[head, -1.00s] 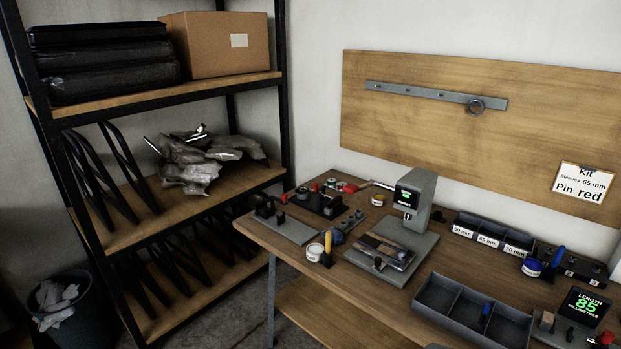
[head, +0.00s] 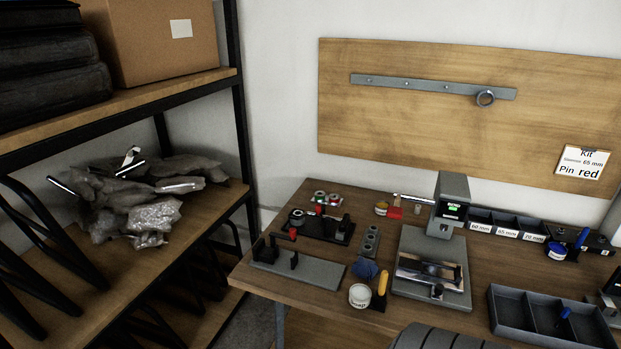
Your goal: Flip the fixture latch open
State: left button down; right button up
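I cannot tell for sure which part is the fixture latch. A grey base plate with black uprights (head: 315,272) lies at the workbench's front left corner. Behind it is a black fixture (head: 338,234) with a red knob (head: 293,233) on its left. A press-like stand (head: 452,202) with a lit green display rises from a grey base (head: 408,246); a shiny dark part and a small clamp-like piece (head: 437,291) sit on that base. Neither of my grippers is in view.
The wooden workbench (head: 385,318) also holds a white tub (head: 360,296), a yellow-handled tool (head: 382,284) and a divided tray (head: 515,312). A shelving rack (head: 240,110) stands at left. A dark ribbed shape (head: 440,340), unclear, rises at the bottom edge.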

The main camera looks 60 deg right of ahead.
aim_at(320, 208)
jog(key=z, duration=0.5)
jog(key=i, duration=0.9)
jog(key=z, duration=1.6)
jog(key=i, duration=0.65)
jog(key=z, duration=0.65)
